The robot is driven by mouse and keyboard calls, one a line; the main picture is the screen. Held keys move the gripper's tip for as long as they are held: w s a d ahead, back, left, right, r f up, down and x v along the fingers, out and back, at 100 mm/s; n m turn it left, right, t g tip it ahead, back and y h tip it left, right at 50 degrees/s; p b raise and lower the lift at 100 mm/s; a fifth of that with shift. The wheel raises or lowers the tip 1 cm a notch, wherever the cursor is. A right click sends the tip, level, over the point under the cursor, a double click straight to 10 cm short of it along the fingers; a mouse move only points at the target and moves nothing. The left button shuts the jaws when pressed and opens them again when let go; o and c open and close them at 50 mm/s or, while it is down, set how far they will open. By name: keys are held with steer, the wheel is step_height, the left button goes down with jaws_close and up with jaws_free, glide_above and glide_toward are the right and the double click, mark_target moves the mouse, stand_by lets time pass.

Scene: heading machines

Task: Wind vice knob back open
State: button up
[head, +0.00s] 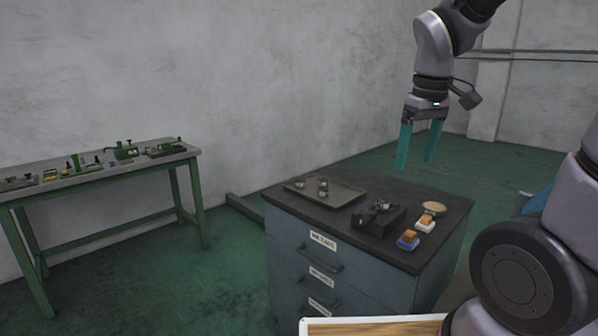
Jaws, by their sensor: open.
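A small dark vice (384,215) sits on the black top of a blue drawer cabinet. Its knob looks to be the dark part (361,220) at its left end, but it is too small to tell how far it is wound. A small metal piece (381,204) shows at the top of the vice; I cannot tell whether the jaws hold it. My gripper (416,164) hangs above and behind the cabinet's far right side. Its two teal fingers point down, apart and empty. It is clear of the vice.
On the cabinet top (296,211), a grey tray (343,197) holds several small metal parts. Orange-topped blocks (408,240) and a round tan disc (434,208) lie right of the vice. A green workbench (100,176) with fixtures stands left. Green floor between is open.

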steer(key=s+r+m+t, duration=0.1)
steer(key=r+m, duration=0.1)
steer(key=r, duration=0.1)
steer(key=s+r+m+t+y, duration=0.1)
steer(key=s+r+m+t, duration=0.1)
steer(key=r+m, duration=0.1)
steer(key=s+r+m+t, duration=0.2)
steer(key=r+m, duration=0.1)
steer(key=shift+d+r+y, duration=0.15)
steer(key=shift+d+y, duration=0.25)
steer(key=m+g+h, duration=0.4)
steer(key=g+h, duration=0.1)
steer(key=h, duration=0.1)
glide_above(361, 216)
steer(key=s+a, duration=0.3)
steer(key=a, duration=0.1)
step_height(361, 216, down, 25)
steer(key=shift+t, duration=0.3)
steer(key=x, duration=1.1)
steer(key=shift+w+d+r, duration=0.1)
steer(key=shift+w+r, duration=0.05)
steer(key=shift+w, duration=0.1)
jaws_close()
